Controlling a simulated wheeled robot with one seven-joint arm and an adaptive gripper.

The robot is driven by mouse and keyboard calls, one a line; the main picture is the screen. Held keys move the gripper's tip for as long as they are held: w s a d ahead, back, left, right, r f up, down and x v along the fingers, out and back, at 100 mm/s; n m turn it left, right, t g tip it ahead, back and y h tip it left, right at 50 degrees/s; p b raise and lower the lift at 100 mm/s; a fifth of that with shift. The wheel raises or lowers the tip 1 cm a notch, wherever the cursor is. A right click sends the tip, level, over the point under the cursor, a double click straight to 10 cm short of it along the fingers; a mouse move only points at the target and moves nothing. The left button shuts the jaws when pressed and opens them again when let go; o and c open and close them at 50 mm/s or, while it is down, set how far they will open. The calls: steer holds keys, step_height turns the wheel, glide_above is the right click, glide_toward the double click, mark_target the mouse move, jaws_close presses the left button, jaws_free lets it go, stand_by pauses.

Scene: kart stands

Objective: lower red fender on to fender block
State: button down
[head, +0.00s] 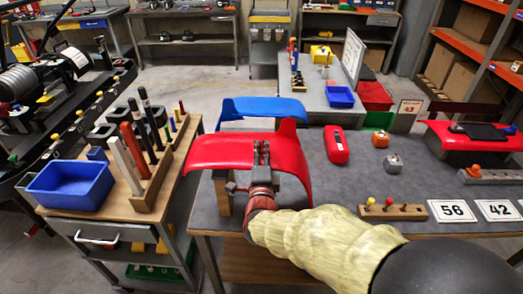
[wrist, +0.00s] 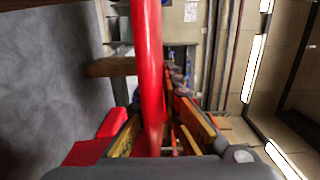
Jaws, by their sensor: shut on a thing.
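The red fender (head: 215,152) is a curved shell over the left end of the grey worktable (head: 330,188) in the head view. My gripper (head: 261,150) is shut on its near edge. In the wrist view the fender (wrist: 148,50) runs as a red band between the fingers (wrist: 156,128). A wooden block (head: 222,192), seemingly the fender block, shows below the fender's left part; a brown wooden piece (wrist: 112,67) shows beside the fender in the wrist view. Most of the block is hidden, and I cannot tell whether the fender touches it.
A blue fender (head: 262,107) stands just behind. A red case (head: 336,145), small items and number cards (head: 452,211) lie to the right on the table. A tool trolley with a blue bin (head: 68,185) and upright tools (head: 140,140) stands close on the left.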

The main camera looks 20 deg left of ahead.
steer(key=shift+f+b, duration=2)
steer(key=c, duration=1.9)
jaws_free()
steer(key=shift+f+b, duration=0.25)
steer(key=shift+b, duration=0.05)
steer(key=shift+s, duration=0.15)
steer(key=shift+s+d, duration=0.2)
steer(key=shift+s, duration=0.45)
steer(key=shift+s+d, duration=0.1)
steer(key=shift+s, duration=0.25)
steer(key=shift+s, duration=0.35)
steer(key=shift+s+d, duration=0.2)
steer(key=shift+s, duration=0.45)
